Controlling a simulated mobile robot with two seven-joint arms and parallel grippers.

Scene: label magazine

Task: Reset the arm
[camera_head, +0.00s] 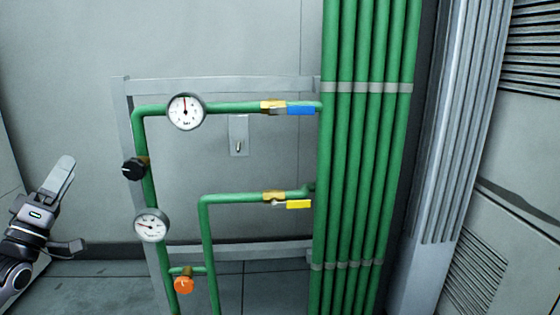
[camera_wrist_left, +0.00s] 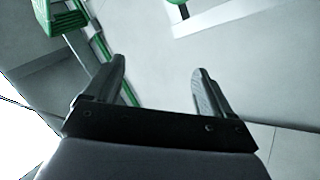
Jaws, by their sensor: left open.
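My left gripper (camera_head: 76,204) is at the left edge of the head view, with its two fingers spread wide and nothing between them. It is to the left of the green pipework and apart from it. In the left wrist view the gripper (camera_wrist_left: 158,88) also shows both fingers apart and empty, with a pale wall and floor beyond them. My right gripper is in neither view.
Green pipes (camera_head: 205,255) on a grey frame carry an upper gauge (camera_head: 186,112), a lower gauge (camera_head: 151,225), a black knob (camera_head: 133,169), an orange knob (camera_head: 184,285), a blue handle (camera_head: 300,111) and a yellow handle (camera_head: 299,204). Vertical green pipes (camera_head: 367,150) stand right.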

